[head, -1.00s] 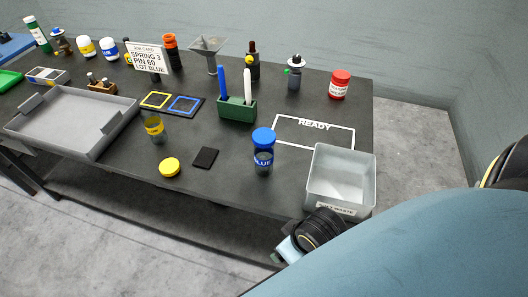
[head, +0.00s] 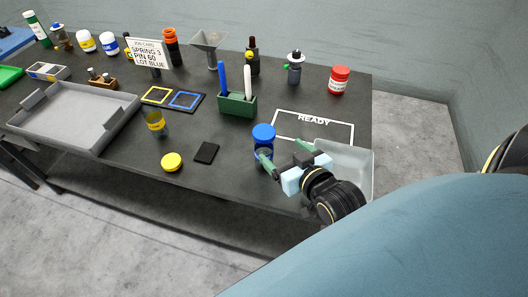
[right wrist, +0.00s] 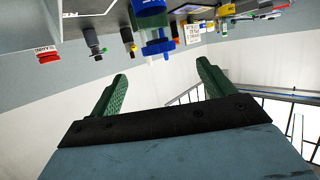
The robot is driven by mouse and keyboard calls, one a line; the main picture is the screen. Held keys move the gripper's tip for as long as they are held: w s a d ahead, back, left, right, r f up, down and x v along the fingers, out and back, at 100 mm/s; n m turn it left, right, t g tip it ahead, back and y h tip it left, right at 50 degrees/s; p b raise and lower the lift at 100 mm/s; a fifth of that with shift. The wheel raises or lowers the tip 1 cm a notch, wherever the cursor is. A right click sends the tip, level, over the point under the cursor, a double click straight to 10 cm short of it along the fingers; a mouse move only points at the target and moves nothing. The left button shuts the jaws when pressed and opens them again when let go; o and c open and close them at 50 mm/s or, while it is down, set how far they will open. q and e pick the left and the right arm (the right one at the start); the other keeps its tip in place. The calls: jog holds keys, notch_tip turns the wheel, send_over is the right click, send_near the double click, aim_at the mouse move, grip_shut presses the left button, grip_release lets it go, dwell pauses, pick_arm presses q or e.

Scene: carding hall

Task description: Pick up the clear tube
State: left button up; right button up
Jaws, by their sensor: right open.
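A clear tube with a blue cap (head: 263,132) stands upright near the table's front edge; its lower body is partly hidden by my gripper. Blue parts of a tube also show at the top of the right wrist view (right wrist: 157,44), beyond the fingertips. A second clear tube, uncapped with a yellow band (head: 156,124), stands further left. My right gripper (head: 282,153) is open, its green fingers pointing toward the blue-capped tube. One fingertip overlaps that tube in the head view; I cannot tell if they touch. The right wrist view shows nothing between the fingers (right wrist: 161,72). My left gripper is not in view.
A clear-walled bin (head: 358,158) stands behind my right gripper at the table corner. A yellow lid (head: 171,162) and black pad (head: 207,152) lie left. A green pen holder (head: 237,104) stands behind. The READY outline (head: 314,119) is empty. A grey tray (head: 75,112) is far left.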

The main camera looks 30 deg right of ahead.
aim_at(265, 133)
jog(key=x, duration=1.3)
jog(key=shift+w+d+r, duration=0.1)
jog(key=shift+d, duration=0.05)
jog(key=c, duration=1.3)
